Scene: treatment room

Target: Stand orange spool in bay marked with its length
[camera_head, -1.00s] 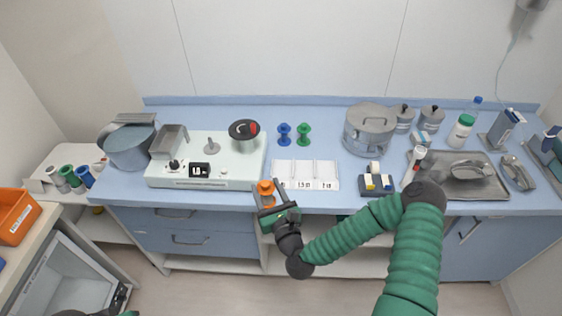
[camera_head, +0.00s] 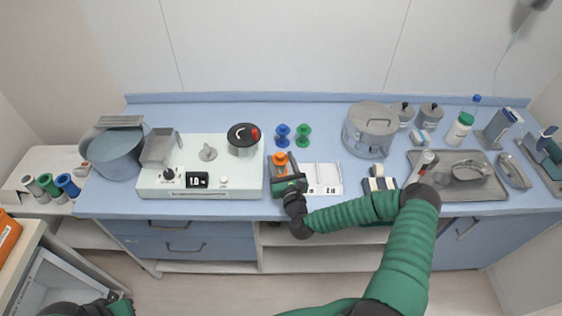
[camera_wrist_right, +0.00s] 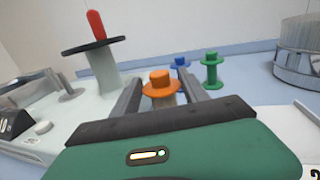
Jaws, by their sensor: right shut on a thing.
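The orange spool (camera_head: 281,160) is upright between the fingers of my right gripper (camera_head: 281,168). In the wrist view the orange spool (camera_wrist_right: 161,84) shows its top knob and flange; its lower part is hidden behind the gripper body. The white bay tray (camera_head: 325,172) lies on the counter. My right gripper and spool are over its left bay, covering that bay's label. Whether the spool touches the tray floor cannot be told. The other labels are small; the right one seems to read 2. My left gripper (camera_head: 120,301) is partly visible at bottom left, its fingers unclear.
A white machine (camera_head: 230,180) with a display reading about 1.0 stands left of the tray. A blue spool (camera_head: 282,134) and a green spool (camera_head: 303,135) stand behind it. A steel drum (camera_head: 369,130) and a small block holder (camera_head: 379,180) are to the right.

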